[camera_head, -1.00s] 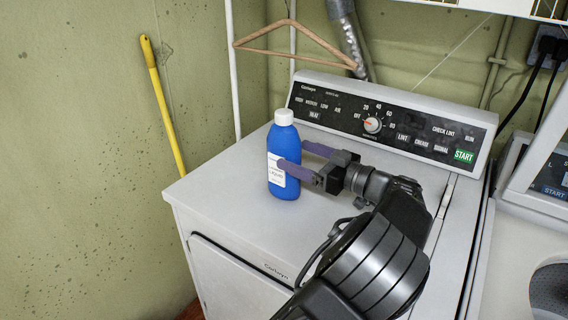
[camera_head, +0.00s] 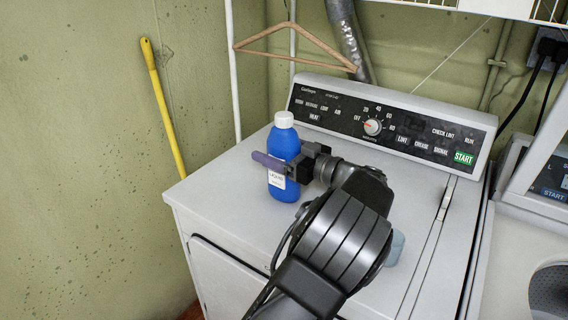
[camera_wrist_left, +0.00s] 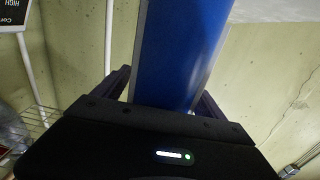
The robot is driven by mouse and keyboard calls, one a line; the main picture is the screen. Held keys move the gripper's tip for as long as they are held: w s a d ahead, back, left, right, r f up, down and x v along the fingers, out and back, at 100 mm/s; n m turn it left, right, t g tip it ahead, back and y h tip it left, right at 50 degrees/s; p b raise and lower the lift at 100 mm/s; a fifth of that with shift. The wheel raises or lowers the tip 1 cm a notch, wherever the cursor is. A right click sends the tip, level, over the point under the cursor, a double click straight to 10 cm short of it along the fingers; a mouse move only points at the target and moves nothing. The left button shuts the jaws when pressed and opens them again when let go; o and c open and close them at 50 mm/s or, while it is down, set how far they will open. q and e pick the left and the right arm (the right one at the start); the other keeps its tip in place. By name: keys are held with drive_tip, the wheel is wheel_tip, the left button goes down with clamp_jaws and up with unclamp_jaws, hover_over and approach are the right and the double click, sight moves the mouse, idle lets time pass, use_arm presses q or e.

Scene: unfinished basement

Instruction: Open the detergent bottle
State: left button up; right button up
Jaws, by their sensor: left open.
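The blue detergent bottle (camera_head: 284,144) with a white cap (camera_head: 284,119) and a white label stands upright on top of the white dryer (camera_head: 225,186). The cap is on the bottle. My left gripper (camera_head: 272,158) is open around the bottle's upper body, below the cap. One purple finger crosses in front of the bottle; the other is hidden behind it. In the left wrist view, the blue bottle (camera_wrist_left: 180,50) fills the space between the two fingers, and its cap is out of frame. I cannot tell whether either finger touches it. My right gripper is not in view.
The dryer's control panel (camera_head: 385,125) rises behind the bottle. A wooden hanger (camera_head: 295,45) hangs at the wall, and a yellow pole (camera_head: 165,110) leans at left. Another machine (camera_head: 535,220) stands at right. The dryer top left of the bottle is clear.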

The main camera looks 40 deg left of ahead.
use_arm(q)
drive_tip(key=shift+a, duration=0.2)
drive_tip(key=shift+c, duration=0.2)
clamp_jaws()
idle(0.9)
